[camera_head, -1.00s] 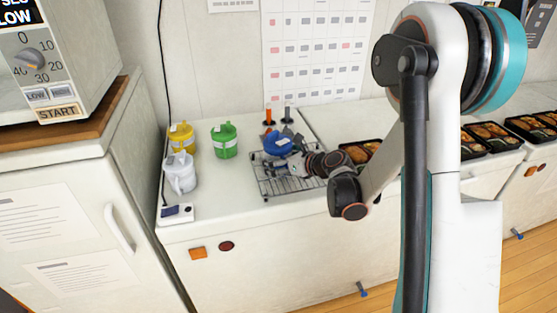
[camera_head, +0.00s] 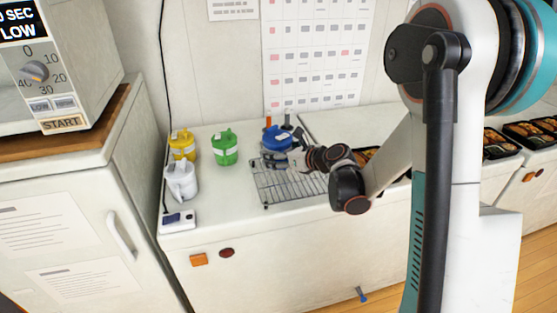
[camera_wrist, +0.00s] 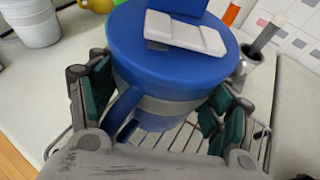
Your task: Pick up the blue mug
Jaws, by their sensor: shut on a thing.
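The blue mug (camera_head: 277,140) has a blue lid and a pale band, and is at the far end of the wire rack in the head view. In the wrist view the blue mug (camera_wrist: 165,55) fills the middle, slightly tilted in the picture, with its handle toward the wrist. My gripper (camera_head: 298,157) reaches it from the right. In the wrist view my gripper (camera_wrist: 160,105) has a green-padded finger on each side of the mug and is shut on it. Whether the mug's base touches the rack is hard to tell.
A yellow mug (camera_head: 182,144), a green mug (camera_head: 225,149) and a white mug (camera_head: 181,182) stand to the left. The wire rack (camera_head: 285,187) is otherwise empty in front. An orange-handled tool (camera_head: 268,121) stands behind the mug. Food trays (camera_head: 500,146) lie at right.

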